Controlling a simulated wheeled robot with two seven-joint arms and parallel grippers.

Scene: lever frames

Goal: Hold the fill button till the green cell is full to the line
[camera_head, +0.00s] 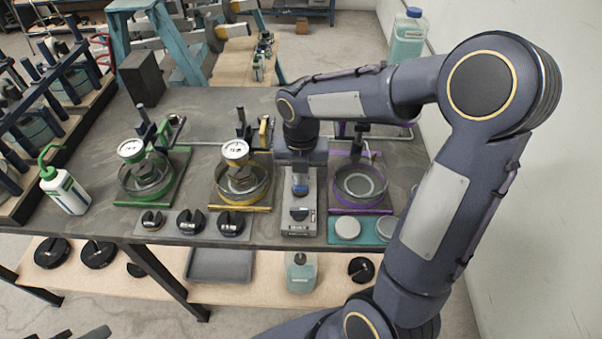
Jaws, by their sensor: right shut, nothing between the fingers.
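The green cell (147,178) is a round clear dish on a green-edged base at the left of the bench, with a dial gauge (131,150) above it. Its fill level and line are too small to make out. A grey box-like unit (300,222) stands between the yellow and purple stations. My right gripper (300,188) is shut and empty, pointing down over this unit's back part. I cannot tell whether the fingertips touch it, and no fill button is clearly visible. Dark shapes at the bottom left may be my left gripper (80,333).
A yellow-edged dish station (241,184) and a purple-edged one (360,184) flank the unit. Several dark slotted weights (190,222) lie at the front edge. A white bottle with a green spout (64,189) stands left. A dark block (141,77) stands behind.

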